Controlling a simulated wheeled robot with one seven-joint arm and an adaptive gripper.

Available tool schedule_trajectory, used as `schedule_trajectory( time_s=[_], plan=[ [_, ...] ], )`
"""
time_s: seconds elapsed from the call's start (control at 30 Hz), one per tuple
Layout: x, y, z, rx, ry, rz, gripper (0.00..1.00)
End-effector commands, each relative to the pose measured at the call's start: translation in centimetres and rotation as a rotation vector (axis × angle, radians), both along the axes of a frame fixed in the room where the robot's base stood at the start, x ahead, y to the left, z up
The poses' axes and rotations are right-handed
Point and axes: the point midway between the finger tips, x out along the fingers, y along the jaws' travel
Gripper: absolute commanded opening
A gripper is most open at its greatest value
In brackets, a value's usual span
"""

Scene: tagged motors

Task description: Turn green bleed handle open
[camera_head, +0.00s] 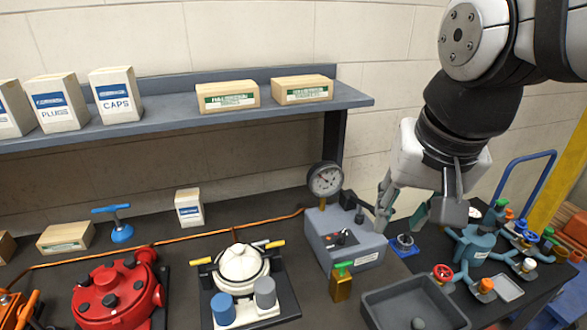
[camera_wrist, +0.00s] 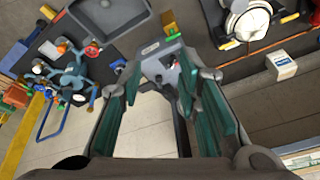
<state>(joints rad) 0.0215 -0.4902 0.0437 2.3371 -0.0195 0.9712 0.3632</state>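The small green handle (camera_head: 343,266) tops a brass valve block (camera_head: 341,286) on the bench, in front of the grey box with the gauge (camera_head: 325,180). The brass block also shows at the top of the wrist view (camera_wrist: 169,20), where the handle is small and its angle is hard to tell. My gripper (camera_head: 415,212) hangs in the air to the right of and above the block, apart from it. In the wrist view my gripper (camera_wrist: 158,80) has its teal-padded fingers spread, with nothing between them.
A grey tray (camera_head: 375,310) lies right of the block. A blue valve manifold (camera_head: 475,243) with coloured knobs stands further right. A white round-lidded motor (camera_head: 241,264) and a red motor (camera_head: 112,292) stand left. A shelf (camera_head: 160,122) with boxes runs behind.

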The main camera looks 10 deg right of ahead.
Motion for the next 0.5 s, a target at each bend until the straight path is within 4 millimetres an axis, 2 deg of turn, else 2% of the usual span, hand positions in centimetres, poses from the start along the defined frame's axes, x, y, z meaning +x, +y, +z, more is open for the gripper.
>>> schedule_trajectory(
  time_s=[0.03,0.27,0.5],
  plan=[
    [1.5,0.1,-0.6,0.015,0.043,-0.066,0.31],
    [7.4,0.5,-3.2,0.069,0.195,-0.4,0.31],
    [13.1,1.0,-7.7,0.083,0.335,-0.754,0.31]
  ],
)
